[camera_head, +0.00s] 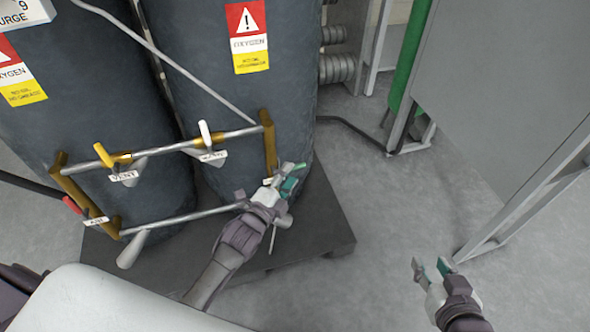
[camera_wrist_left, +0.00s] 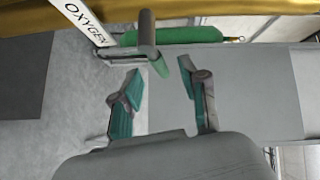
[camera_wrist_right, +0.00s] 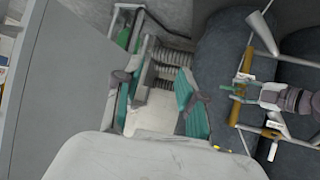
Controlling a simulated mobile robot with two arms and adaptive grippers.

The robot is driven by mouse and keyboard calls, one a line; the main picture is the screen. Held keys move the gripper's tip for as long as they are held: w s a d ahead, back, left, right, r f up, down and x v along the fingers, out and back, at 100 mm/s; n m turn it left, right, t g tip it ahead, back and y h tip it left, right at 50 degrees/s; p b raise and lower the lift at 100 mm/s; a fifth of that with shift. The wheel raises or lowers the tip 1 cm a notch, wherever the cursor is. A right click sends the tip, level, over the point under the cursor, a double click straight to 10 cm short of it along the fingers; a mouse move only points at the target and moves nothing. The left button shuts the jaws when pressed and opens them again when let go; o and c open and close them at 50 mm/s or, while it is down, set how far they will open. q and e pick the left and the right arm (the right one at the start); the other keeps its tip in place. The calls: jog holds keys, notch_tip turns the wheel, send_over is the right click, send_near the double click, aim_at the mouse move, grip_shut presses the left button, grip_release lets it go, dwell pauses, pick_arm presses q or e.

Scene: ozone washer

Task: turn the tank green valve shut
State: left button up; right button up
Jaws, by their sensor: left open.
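The green valve (camera_wrist_left: 158,64) shows in the left wrist view as a short green lever on a grey stem, beside a white OXYGEN label (camera_wrist_left: 84,20). My left gripper (camera_wrist_left: 160,92) is open, and the lever lies just ahead of the gap between its fingers, with no clear contact. In the head view my left gripper (camera_head: 286,177) is at the lower right corner of the pipe frame and largely hides the valve. My right gripper (camera_head: 432,267) is open and empty over the floor at the right; its spread fingers also show in the right wrist view (camera_wrist_right: 155,88).
Two dark tanks (camera_head: 240,100) stand on a dark pallet (camera_head: 320,225). The pipe frame carries a yellow VENT valve (camera_head: 105,156), a white valve (camera_head: 205,133) and a red valve (camera_head: 72,205). A grey cabinet (camera_head: 510,80) stands at the right; the floor between is clear.

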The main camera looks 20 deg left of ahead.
aim_at(292, 171)
pick_arm(q)
jog(key=x, duration=0.3)
jog(key=shift+w+b, duration=0.2)
jog(key=shift+b, duration=0.1)
jog(key=shift+w, duration=0.35)
pick_arm(e)
jog(key=shift+w+a+r+t+y, duration=0.15)
jog(key=shift+w+a+r+t, duration=0.05)
jog(key=shift+w+r+t, duration=0.4)
jog(key=shift+w+a+r+t+y, duration=0.1)
jog(key=shift+w+a+r+t, duration=0.25)
jog(key=shift+r, duration=0.4)
jog(key=shift+w+a+r+t+y, duration=0.1)
jog(key=shift+w+r+t+y, duration=0.05)
jog(key=shift+w+r+t, duration=0.4)
jog(key=shift+s+r, duration=0.1)
pick_arm(q)
grip_shut()
